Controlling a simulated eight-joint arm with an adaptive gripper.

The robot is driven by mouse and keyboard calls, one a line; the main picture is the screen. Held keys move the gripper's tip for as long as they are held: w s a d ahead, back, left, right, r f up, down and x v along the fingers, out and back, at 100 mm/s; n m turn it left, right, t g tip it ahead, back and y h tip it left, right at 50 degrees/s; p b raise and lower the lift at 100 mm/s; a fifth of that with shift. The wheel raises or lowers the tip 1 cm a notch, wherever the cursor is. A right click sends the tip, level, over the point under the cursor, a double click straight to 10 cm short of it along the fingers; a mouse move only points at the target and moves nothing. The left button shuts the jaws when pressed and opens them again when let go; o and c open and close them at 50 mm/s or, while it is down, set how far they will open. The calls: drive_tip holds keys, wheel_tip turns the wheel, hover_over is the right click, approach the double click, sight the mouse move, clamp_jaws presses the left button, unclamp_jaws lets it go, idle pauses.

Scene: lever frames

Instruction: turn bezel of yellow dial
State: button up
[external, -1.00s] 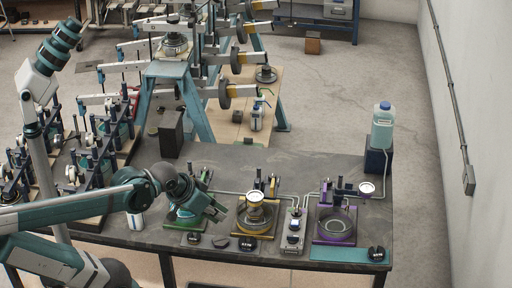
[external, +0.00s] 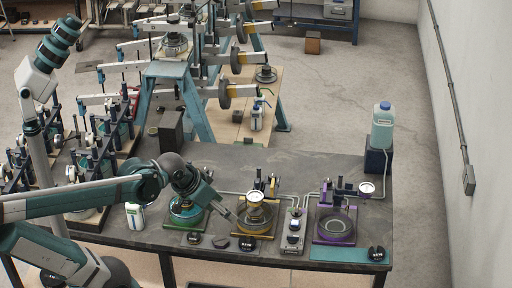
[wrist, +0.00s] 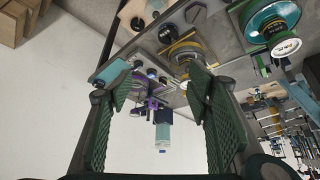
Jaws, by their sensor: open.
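The yellow dial (external: 254,220) stands on the bench between the green dial and a small valve block. A pale round gauge (external: 255,197) stands above its ring and hides part of it. In the wrist view the yellow dial (wrist: 186,47) shows beyond the right finger, partly hidden. My gripper (external: 230,215) is just left of the yellow dial, tilted down towards its ring; I cannot tell whether it touches. In the wrist view my gripper (wrist: 160,88) has its two green padded fingers wide apart with nothing between them close up.
The green dial (external: 187,212) is left of the yellow one, under my wrist. The purple dial (external: 335,226) is to the right. A bottle (external: 382,126) stands at the back right. The bench behind the dials is mostly clear.

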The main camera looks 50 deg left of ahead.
drive_tip(key=w+a+r+n+g+p, duration=0.25)
drive_tip(key=w+a+p, duration=0.2)
drive_tip(key=w, duration=0.65)
drive_tip(key=n+g+p, duration=0.3)
drive_tip(key=g+p, duration=0.1)
drive_tip(key=p, duration=0.1)
approach(255, 195)
drive_tip(key=shift+f, duration=0.2)
idle(0.5)
drive_tip(key=shift+f, duration=3.75)
drive_tip(key=c, duration=0.9)
